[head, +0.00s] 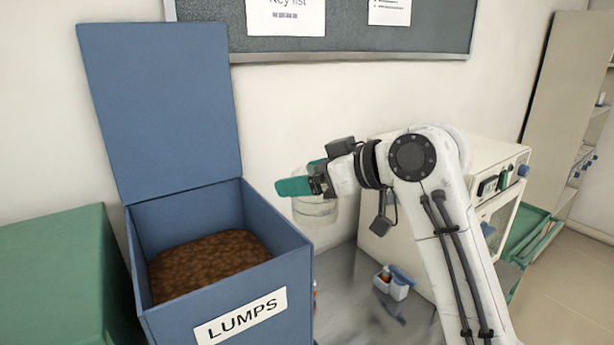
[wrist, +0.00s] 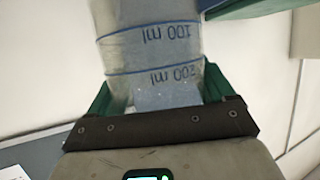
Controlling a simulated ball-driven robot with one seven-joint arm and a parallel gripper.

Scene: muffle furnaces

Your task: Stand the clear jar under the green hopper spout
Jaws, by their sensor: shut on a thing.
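The clear jar (head: 316,210) hangs in my gripper (head: 297,186) to the right of the blue box, above the grey bench. In the wrist view, the jar (wrist: 155,55) sits between the two green fingers of my gripper (wrist: 160,92). Blue rings and ml markings show on its wall, with the lettering upside down in this view. My gripper is shut on the jar. A green box (head: 55,260) stands at the left edge of the head view, partly cut off. No spout shows on it, and I cannot tell if it is the green hopper.
An open blue box (head: 165,322) labelled LUMPS holds brown lumps (head: 208,262); its lid (head: 160,105) stands up. A cream furnace (head: 485,160) is behind my arm. A board (head: 350,32) hangs on the wall.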

